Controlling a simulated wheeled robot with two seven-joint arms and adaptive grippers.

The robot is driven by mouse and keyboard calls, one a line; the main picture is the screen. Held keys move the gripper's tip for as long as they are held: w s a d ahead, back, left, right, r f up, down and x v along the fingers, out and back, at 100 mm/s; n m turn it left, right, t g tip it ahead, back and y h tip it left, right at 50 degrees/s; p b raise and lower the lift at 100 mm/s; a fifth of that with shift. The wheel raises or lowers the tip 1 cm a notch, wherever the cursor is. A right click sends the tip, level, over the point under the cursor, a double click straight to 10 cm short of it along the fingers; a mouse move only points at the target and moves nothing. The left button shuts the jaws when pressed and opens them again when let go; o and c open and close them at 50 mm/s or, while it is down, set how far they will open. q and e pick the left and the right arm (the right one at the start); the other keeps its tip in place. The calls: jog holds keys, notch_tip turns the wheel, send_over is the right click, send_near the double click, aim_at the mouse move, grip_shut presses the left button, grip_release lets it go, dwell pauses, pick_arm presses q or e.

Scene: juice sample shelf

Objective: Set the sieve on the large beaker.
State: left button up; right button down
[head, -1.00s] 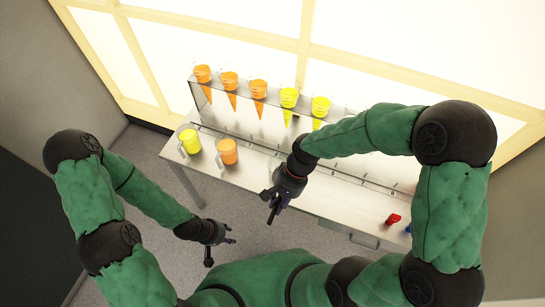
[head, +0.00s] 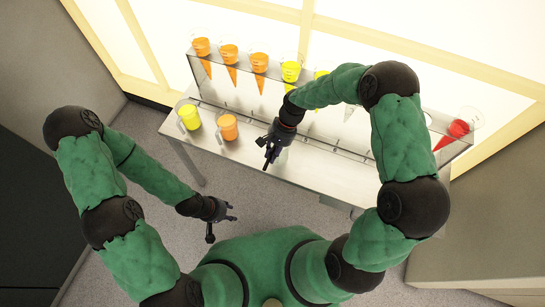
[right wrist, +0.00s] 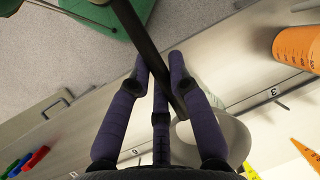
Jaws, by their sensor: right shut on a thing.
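My right gripper (head: 268,158) is over the front of the table, right of the orange beaker. In the right wrist view its fingers (right wrist: 160,95) are shut around a dark straight handle (right wrist: 148,50), which I take for the sieve's. A pale grey round thing (right wrist: 228,138) shows beyond the fingers at the handle's lower end. I cannot tell whether it is the sieve's bowl or an empty large beaker below. A pale patch also shows beside the gripper in the head view. My left gripper (head: 226,219) is open and empty, low in front of the table.
A yellow beaker (head: 189,117) and an orange beaker (head: 228,127) stand at the table's left. A rack of cones with orange, yellow and red juice (head: 458,128) runs behind. Small red (right wrist: 38,157), blue and green things lie farther along the table (head: 197,150).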

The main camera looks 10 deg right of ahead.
jog(key=shift+w+f, duration=0.2)
jog(key=shift+f, duration=0.05)
jog(key=shift+f+b, duration=0.3)
jog(key=shift+f, duration=1.25)
jog(key=c, duration=1.2)
grip_release()
jog(key=shift+o, duration=0.2)
jog(key=p+v, duration=0.1)
jog(key=v, duration=1.1)
